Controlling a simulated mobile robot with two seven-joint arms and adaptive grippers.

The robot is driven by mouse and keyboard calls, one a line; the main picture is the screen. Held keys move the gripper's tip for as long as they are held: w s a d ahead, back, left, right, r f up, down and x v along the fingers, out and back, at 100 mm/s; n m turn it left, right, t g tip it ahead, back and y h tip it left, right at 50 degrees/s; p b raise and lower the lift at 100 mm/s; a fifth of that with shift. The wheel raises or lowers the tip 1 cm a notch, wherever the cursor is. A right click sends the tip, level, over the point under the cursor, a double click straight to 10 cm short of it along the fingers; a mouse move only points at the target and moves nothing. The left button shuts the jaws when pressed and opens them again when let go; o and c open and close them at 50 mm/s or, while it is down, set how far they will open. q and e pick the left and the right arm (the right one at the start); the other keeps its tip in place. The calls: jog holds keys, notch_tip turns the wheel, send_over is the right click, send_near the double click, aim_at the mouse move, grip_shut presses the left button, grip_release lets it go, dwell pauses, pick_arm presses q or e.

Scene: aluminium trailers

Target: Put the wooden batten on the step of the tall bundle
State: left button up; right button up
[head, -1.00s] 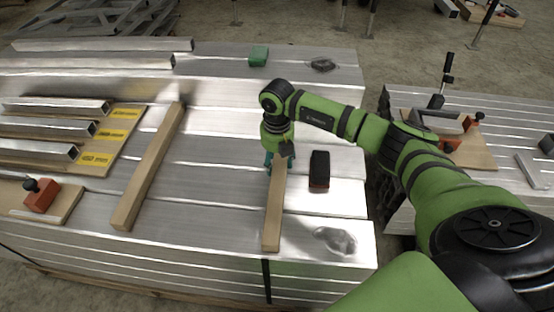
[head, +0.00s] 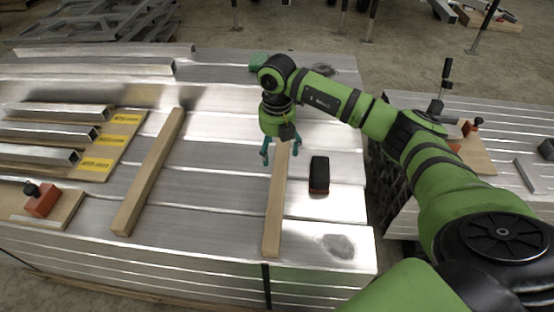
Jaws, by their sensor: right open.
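Two wooden battens lie on the large bundle of aluminium profiles (head: 222,215). The left batten (head: 150,172) lies at a slant. The right batten (head: 275,212) runs from under my right gripper to near the front edge, and its far end is partly hidden. Both rest on the bundle's lower front level, in front of the raised back part (head: 215,68). My right gripper (head: 281,154) is open, its teal fingers spread above the far end of the right batten. It holds nothing. My left gripper is out of view.
A black and red block (head: 319,175) lies right of the right batten. A green block (head: 258,61) sits on the raised part. Short square tubes (head: 55,110) and a labelled board (head: 118,132) are at left. A second, lower bundle (head: 515,105) stands right across a gap.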

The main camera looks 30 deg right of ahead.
aim_at(277, 166)
jog(key=shift+r, duration=2.35)
